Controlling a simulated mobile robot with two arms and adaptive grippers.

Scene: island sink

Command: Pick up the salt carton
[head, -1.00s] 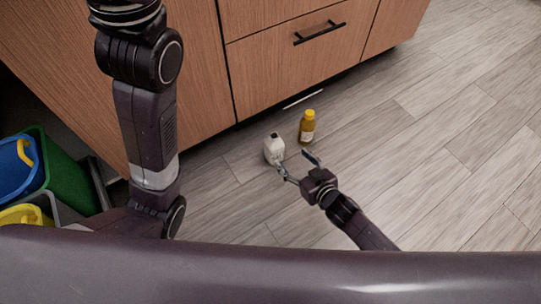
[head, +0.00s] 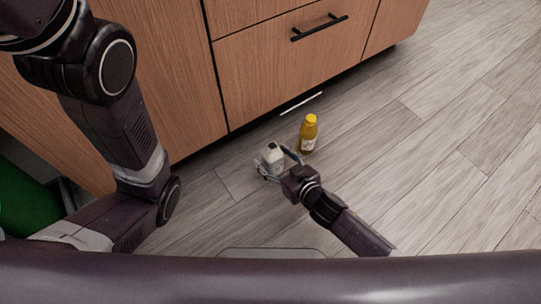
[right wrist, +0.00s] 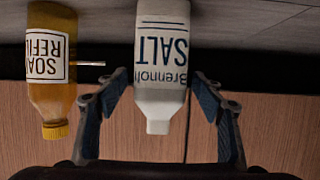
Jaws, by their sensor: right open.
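In the right wrist view the salt carton (right wrist: 161,60) appears upside down with blue "SALT" lettering. My right gripper (head: 278,164) is open, with one finger on each side of the carton. In the right wrist view the carton shows between the spread fingers of the gripper (right wrist: 158,92); I cannot tell whether either touches it. My left arm shows at the left of the head view, but its gripper is out of view.
A yellow-capped soap refill bottle (head: 308,134) stands close to the right of the carton; the bottle (right wrist: 50,70) also shows in the right wrist view. A wooden cabinet (head: 283,73) rises behind. A green bin (head: 28,200) is at the left. Floor to the right is clear.

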